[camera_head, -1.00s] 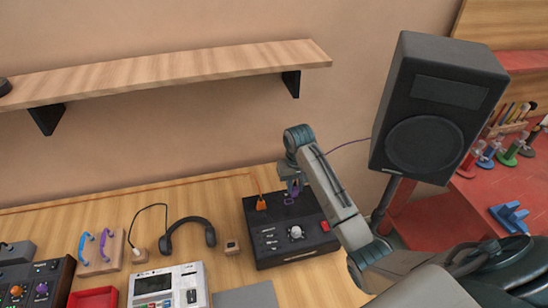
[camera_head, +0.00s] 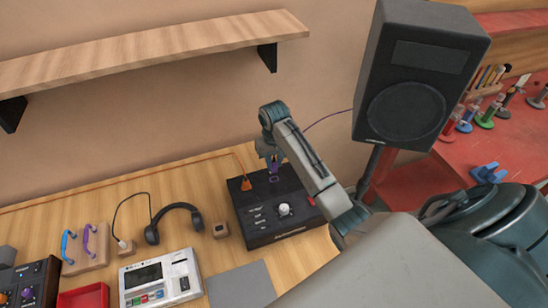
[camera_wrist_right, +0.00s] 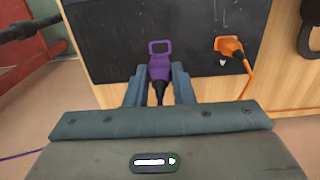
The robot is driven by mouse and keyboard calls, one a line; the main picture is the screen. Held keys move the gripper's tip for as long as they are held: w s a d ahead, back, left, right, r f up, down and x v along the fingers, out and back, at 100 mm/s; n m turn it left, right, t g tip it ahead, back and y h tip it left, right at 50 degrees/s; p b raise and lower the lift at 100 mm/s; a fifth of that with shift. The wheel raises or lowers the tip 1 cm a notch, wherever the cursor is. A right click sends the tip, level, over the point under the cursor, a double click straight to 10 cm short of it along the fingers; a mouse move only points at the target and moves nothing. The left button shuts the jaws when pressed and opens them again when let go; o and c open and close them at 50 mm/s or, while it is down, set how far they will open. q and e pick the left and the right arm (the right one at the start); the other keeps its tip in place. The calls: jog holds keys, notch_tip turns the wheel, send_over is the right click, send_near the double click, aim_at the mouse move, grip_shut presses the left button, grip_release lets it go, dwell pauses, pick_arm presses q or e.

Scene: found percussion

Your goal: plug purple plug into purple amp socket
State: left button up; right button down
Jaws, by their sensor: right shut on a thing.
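My right gripper (camera_wrist_right: 158,88) is shut on the purple plug (camera_wrist_right: 160,68), with a finger on each side. In the head view the right gripper (camera_head: 272,154) is above the rear of the black amp (camera_head: 262,221). The purple amp socket shows as a purple outline (camera_head: 273,179) on the amp's top, just below the plug. In the right wrist view the outline (camera_wrist_right: 160,46) lies directly ahead of the plug, which covers its near edge. I cannot tell whether the plug touches the socket. My left gripper is not in view.
An orange plug (camera_head: 246,184) sits in the amp beside the purple outline, its cable running left. A black speaker (camera_head: 415,75) on a stand is at right. Headphones (camera_head: 172,212) and a white device (camera_head: 160,280) lie left of the amp. A shelf (camera_head: 150,45) hangs above.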

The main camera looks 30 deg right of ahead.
aim_at(274, 169)
jog(key=shift+f, duration=0.8)
jog(key=shift+f+b, duration=0.35)
jog(key=shift+f, duration=0.25)
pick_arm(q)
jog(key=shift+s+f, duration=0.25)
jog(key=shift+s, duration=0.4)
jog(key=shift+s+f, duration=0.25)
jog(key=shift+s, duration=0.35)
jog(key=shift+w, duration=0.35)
pick_arm(e)
jog(key=shift+f, duration=0.1)
pick_arm(q)
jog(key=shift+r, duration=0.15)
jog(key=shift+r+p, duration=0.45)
jog(key=shift+p, duration=0.15)
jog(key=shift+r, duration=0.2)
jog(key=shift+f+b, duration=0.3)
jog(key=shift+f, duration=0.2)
pick_arm(e)
jog(key=shift+f, duration=1.4)
